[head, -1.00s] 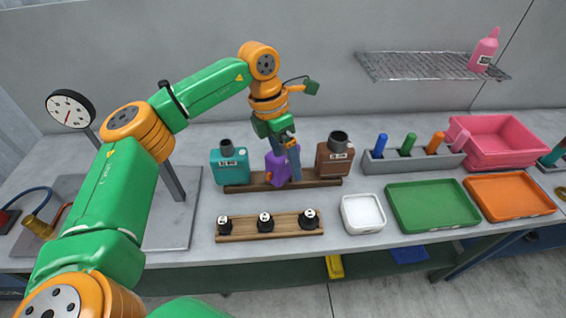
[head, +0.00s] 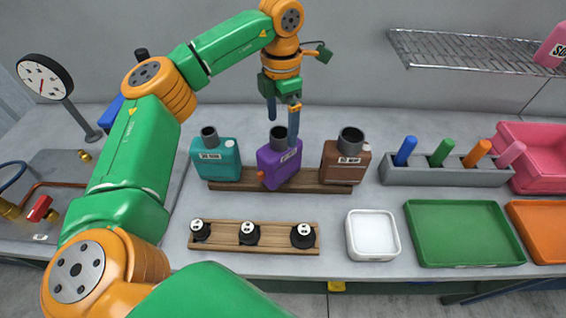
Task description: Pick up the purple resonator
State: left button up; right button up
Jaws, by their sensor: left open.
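The purple resonator (head: 279,165) stands upright on a wooden rack (head: 226,185) at the back of the table, between a teal muffler (head: 215,161) and a brown muffler (head: 345,164). It has a dark pipe neck on top, a white label and a small orange part low on its left. My left gripper (head: 283,112) points down above the purple resonator, open and empty. Its fingers are spread, one on either side of the neck in the picture; I cannot tell whether they touch it. My right gripper does not show.
A front wooden rack (head: 275,246) holds several black caps. A white tray (head: 372,236), a green tray (head: 462,235) and an orange tray (head: 545,230) lie to the right. Behind them are a grey holder (head: 425,177) with coloured pegs and a pink bin (head: 540,180). A wire shelf (head: 480,50) hangs above.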

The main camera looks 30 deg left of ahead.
aim_at(283, 131)
pick_arm(q)
notch_tip(283, 131, down, 3)
jog(key=shift+w+r+b, duration=0.1)
jog(key=shift+r+b, duration=0.1)
jog(key=shift+b, duration=0.5)
jog(key=shift+w+f, duration=0.15)
jog(key=shift+f, duration=0.1)
jog(key=f+p, duration=0.1)
jog(key=f, duration=0.1)
jog(key=f+p, duration=0.1)
jog(key=f, duration=0.1)
jog(key=f+p, duration=0.1)
jog(key=f, duration=0.1)
jog(key=shift+s+a+f, duration=0.1)
jog(key=shift+s+a, duration=0.2)
jog(key=shift+a, duration=0.05)
jog(key=shift+w+f, duration=0.1)
jog(key=shift+f, duration=0.05)
grip_shut()
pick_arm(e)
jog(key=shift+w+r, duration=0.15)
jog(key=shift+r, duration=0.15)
